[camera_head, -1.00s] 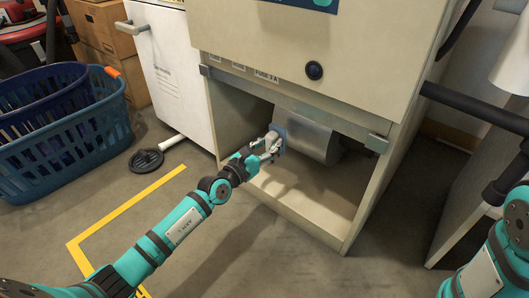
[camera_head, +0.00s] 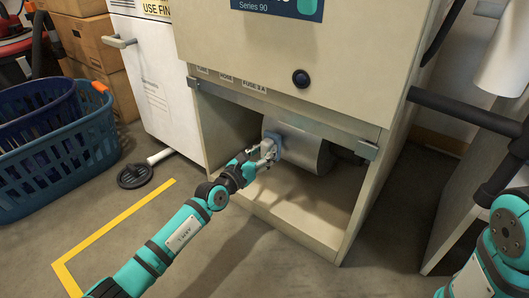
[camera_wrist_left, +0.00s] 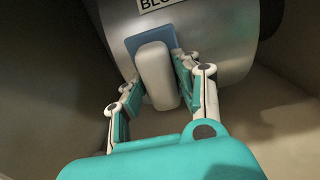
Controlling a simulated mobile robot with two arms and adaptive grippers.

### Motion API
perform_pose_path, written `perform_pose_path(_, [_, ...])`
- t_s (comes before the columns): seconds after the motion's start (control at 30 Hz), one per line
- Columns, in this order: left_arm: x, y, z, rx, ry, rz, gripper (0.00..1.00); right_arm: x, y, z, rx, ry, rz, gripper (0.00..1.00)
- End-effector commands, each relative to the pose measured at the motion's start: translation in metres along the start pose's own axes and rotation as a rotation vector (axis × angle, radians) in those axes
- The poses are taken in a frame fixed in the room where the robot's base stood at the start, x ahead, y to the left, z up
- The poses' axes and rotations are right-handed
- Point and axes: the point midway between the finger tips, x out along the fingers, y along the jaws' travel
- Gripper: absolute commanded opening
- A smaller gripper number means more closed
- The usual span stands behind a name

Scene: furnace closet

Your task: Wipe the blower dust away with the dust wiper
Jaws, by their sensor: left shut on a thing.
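The dust wiper has a pale handle (camera_wrist_left: 156,75) and a blue pad (camera_wrist_left: 150,40). My left gripper (camera_head: 266,151) is shut on the handle, with one finger on each side of it in the left wrist view (camera_wrist_left: 157,92). The blue pad is at the left end of the grey metal blower (camera_head: 305,150) and appears to lie against its curved surface. The blower also shows in the left wrist view (camera_wrist_left: 215,40), with a partly cut-off label. I cannot make out any dust on it. My right arm shows at the right edge; its gripper is out of view.
The blower sits in the open lower bay of a beige furnace cabinet (camera_head: 280,55), under a metal crossbar (camera_head: 285,113) and above a front sill (camera_head: 290,225). A blue laundry basket (camera_head: 60,160) and a white cabinet (camera_head: 155,80) stand left. A dark pipe (camera_head: 460,110) juts out right.

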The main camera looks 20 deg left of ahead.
Motion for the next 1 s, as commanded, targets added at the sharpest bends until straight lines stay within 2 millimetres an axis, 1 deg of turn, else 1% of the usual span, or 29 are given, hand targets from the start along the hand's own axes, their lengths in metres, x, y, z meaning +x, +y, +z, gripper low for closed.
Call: perform_pose_path(1.0, [0.019,-0.001,0.001,-0.001,-0.002,-0.001,0.05,0.0,0.0,0.001,-0.001,-0.002,0.0,0.4])
